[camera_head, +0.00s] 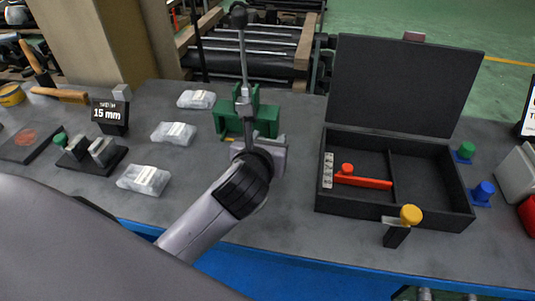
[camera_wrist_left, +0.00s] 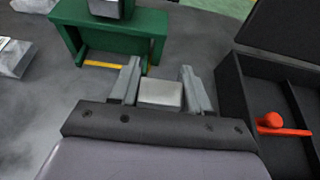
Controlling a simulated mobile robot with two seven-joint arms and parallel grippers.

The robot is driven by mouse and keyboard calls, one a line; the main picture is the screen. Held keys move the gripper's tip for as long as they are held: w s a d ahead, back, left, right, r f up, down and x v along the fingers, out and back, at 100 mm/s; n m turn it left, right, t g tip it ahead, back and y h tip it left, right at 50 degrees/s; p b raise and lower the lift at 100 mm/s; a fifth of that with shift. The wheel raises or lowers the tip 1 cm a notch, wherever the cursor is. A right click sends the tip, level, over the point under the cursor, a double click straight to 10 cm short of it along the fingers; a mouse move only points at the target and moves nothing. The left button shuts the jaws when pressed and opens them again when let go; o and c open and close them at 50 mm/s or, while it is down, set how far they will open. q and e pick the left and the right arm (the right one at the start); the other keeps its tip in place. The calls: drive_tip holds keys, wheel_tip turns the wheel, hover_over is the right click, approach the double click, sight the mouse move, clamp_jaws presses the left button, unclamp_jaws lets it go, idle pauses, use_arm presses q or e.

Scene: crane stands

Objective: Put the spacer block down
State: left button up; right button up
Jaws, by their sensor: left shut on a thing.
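My left gripper (camera_head: 260,142) is in front of the green crane stand (camera_head: 234,122), above the grey table. In the left wrist view the gripper (camera_wrist_left: 160,72) is shut on the spacer block (camera_wrist_left: 160,94), a pale metal block between its two fingers. In the head view I cannot make out the block, as the gripper hides it. The green stand (camera_wrist_left: 148,22) is just beyond the fingertips in the wrist view; I cannot tell whether the block touches the table. My right gripper is not in view.
A black open case (camera_head: 335,200) with a red tool (camera_head: 362,182) stands right of the gripper. At left are several bagged parts (camera_head: 145,179), a "15 mm" sign (camera_head: 108,114) and a black holder (camera_head: 72,165) with metal blocks. Bare table (camera_head: 205,170) lies left of the gripper.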

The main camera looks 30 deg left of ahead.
use_arm(q)
drive_tip(key=shift+f, duration=1.75)
drive_tip(key=shift+f, duration=0.1)
drive_tip(key=o, duration=1.1)
